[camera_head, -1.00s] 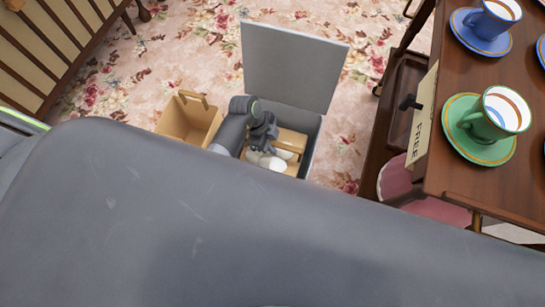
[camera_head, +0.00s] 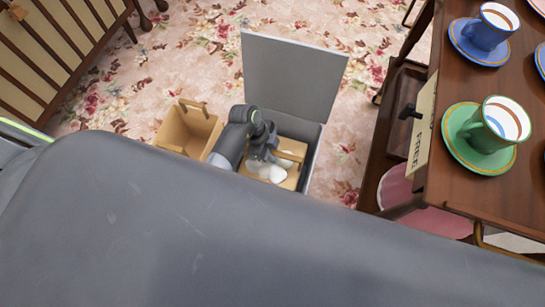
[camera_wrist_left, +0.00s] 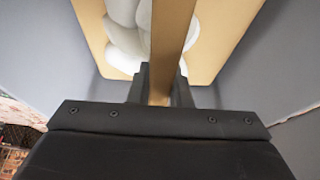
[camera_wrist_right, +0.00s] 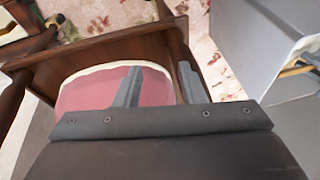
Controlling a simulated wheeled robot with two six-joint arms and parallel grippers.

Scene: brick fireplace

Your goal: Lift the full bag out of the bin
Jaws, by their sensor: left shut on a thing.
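The grey bin (camera_head: 314,160) stands on the carpet with its lid (camera_head: 292,78) up at the back. Inside it is the full tan bag (camera_head: 290,182), holding several white rounded items (camera_head: 272,172). My left gripper (camera_head: 266,152) is down at the bin. In the left wrist view its fingers (camera_wrist_left: 160,88) are shut on the bag's tan handle (camera_wrist_left: 170,35), with white items beneath it and grey bin walls at both sides. My right gripper (camera_wrist_right: 161,74) is open and empty above a pink cushioned seat (camera_wrist_right: 90,90). It is not seen in the head view.
An open tan bag (camera_head: 186,130), seemingly empty, stands left of the bin. A wooden trolley (camera_head: 455,190) with blue and green cups on saucers is at the right. Slatted wooden furniture (camera_head: 60,50) is at the upper left. Flowered carpet (camera_head: 200,60) lies clear behind.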

